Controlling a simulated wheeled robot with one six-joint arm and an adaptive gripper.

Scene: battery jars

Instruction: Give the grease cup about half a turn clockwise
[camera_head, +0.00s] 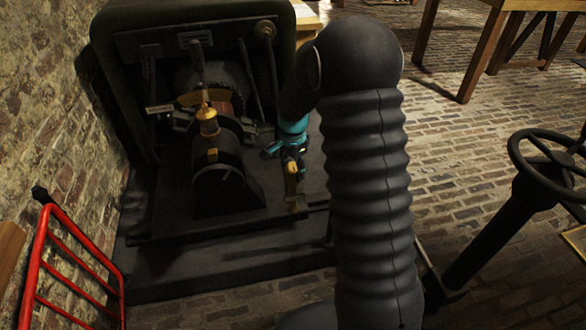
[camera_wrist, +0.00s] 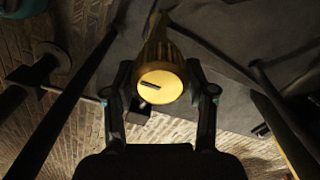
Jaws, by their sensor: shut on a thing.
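The grease cup (camera_wrist: 161,82) is a ribbed brass cup with a round yellow end face. A short dark mark on that face runs left of its middle, nearly level, in the wrist view. My gripper (camera_wrist: 161,72) has one finger on each side of the cup and is shut on it. In the head view, my gripper (camera_head: 291,160) is teal and dark and sits right of the machine's black bearing. Only a small yellow part of the cup (camera_head: 292,168) shows there; the fingers hide most of it.
A second brass cup (camera_head: 208,122) stands upright on the black bearing housing (camera_head: 226,187), left of my gripper. The dark machine (camera_head: 195,40) is behind. A red rail (camera_head: 75,255) is at left, a handwheel (camera_head: 545,160) at right.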

